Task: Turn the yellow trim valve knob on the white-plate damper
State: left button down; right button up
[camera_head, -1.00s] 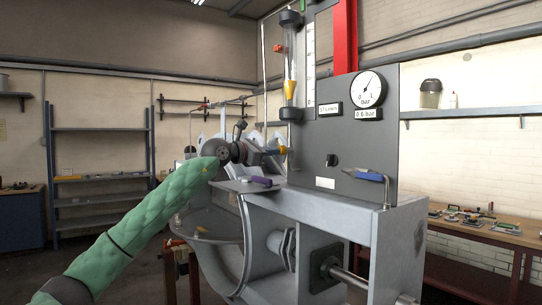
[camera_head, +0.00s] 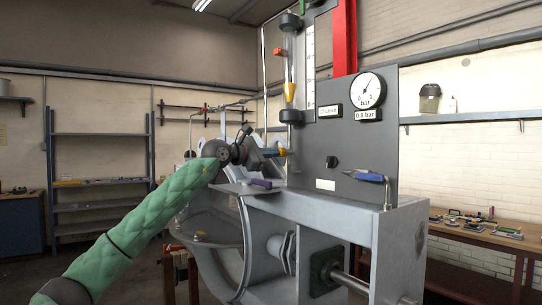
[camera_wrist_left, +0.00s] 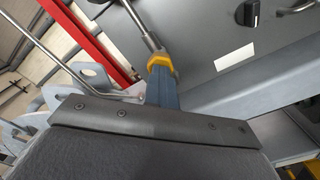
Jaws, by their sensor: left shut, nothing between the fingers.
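My left gripper (camera_head: 282,152) is at the end of the green arm, in front of the left edge of the grey panel. A small yellow piece (camera_head: 200,234) shows low in the open grey ring, well below and left of the gripper. It is too small to tell whether it is the trim valve knob. No white-plate damper can be made out for certain. My right gripper is not in view.
The grey panel (camera_head: 352,137) carries a gauge (camera_head: 369,90), a dark knob (camera_head: 332,161) and a blue-handled lever (camera_head: 366,177). A purple block (camera_head: 261,184) lies on a grey ledge under the gripper. A glass flow tube (camera_head: 290,65) stands above. Open floor lies left.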

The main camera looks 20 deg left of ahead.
pick_arm(q)
jog(key=shift+m+b, duration=0.65)
jog(key=shift+m, duration=1.65)
jog(key=c, duration=1.7)
grip_release()
jog(key=shift+s, duration=0.1)
jog(key=shift+b+v, duration=0.45)
jog(key=shift+v, duration=0.35)
jog(key=shift+s+a, duration=0.1)
jog(key=shift+a, duration=0.05)
